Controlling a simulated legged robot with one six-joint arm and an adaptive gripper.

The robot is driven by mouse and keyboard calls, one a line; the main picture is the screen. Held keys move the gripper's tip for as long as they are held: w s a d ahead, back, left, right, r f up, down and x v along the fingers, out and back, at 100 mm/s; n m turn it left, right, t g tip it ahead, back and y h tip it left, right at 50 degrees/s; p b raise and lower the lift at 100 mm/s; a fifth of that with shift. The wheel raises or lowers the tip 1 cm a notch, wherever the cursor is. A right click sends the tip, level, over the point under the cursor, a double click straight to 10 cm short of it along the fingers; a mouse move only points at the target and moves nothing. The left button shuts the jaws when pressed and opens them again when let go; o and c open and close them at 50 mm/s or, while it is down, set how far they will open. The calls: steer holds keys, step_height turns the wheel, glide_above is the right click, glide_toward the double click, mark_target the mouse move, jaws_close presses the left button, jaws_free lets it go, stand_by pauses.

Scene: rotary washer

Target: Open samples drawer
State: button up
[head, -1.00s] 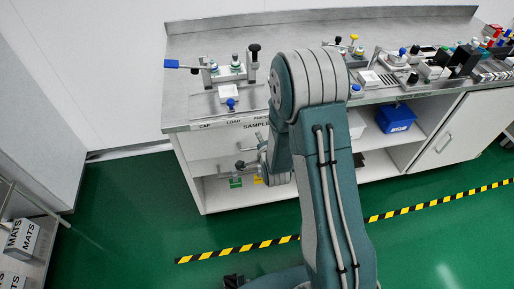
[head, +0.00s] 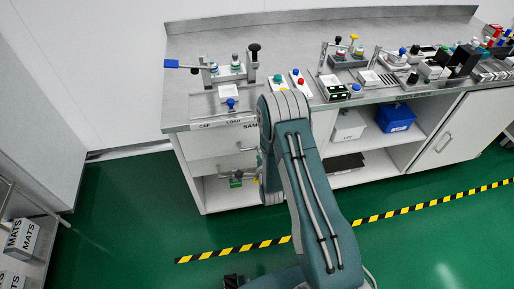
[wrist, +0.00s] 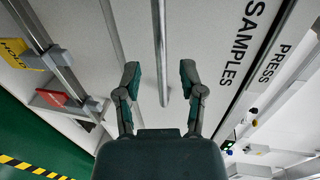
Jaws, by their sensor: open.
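The samples drawer has a white front (head: 208,146) in the head view, under the left part of the steel counter. It appears shut. In the wrist view its label SAMPLES (wrist: 241,42) reads sideways to the right of a grey bar handle (wrist: 160,40). My gripper (wrist: 160,78) is open, with one dark fingertip on each side of the handle's end. Gaps show between the bar and both fingers; depth to the bar is hard to tell. In the head view my arm hides part of the drawer front and most of the gripper.
The steel counter (head: 290,38) carries fixtures and button boxes. The wrist view shows a yellow HOLD tag (wrist: 14,50) and a red tag (wrist: 52,97) on a rail left of the handle. A blue bin (head: 396,118) sits on the open shelf. Green floor is free in front.

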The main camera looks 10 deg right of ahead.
steer(key=shift+x, duration=2.05)
jaws_close()
